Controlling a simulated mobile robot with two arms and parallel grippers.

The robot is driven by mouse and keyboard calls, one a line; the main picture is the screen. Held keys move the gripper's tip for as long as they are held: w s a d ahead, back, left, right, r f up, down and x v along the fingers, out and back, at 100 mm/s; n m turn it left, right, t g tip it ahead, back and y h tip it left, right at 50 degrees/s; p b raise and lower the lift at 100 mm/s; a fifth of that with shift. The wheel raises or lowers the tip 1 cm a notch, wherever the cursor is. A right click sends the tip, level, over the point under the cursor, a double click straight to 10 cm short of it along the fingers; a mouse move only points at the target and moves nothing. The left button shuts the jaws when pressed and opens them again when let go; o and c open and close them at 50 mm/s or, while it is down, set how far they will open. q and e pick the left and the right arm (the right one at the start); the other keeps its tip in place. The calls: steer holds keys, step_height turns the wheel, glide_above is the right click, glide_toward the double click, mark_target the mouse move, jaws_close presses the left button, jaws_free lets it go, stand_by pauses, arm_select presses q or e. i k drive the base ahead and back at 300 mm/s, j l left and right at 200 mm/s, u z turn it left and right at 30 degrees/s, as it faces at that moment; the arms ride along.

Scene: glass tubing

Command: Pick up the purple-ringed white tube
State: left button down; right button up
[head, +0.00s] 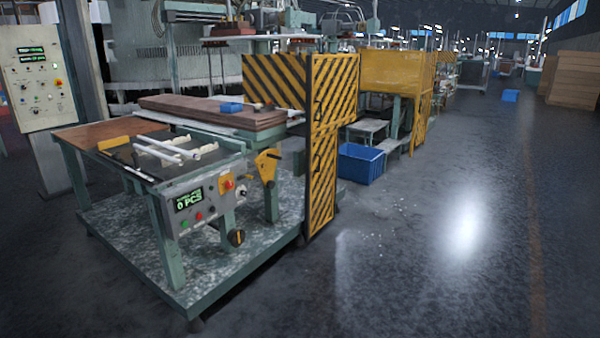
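Several white tubes (160,152) lie on the work table (165,181) at the left in the head view. They are side by side near the table's front right part. At this distance I cannot make out a purple ring on any of them, so I cannot tell which is the purple-ringed one. Neither of my grippers shows in this view.
The table has a control box (210,205) on its front and stands on a metal platform (235,270). A yellow-black striped guard (322,180) stands to its right. A blue crate (361,164) sits on the floor behind.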

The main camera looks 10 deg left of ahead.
mark_target(196, 156)
steer(key=i+l, duration=0.1)
steer(key=i, duration=0.4)
steer(key=i+u, duration=0.15)
steer(key=i, duration=0.3)
steer(key=l, duration=0.05)
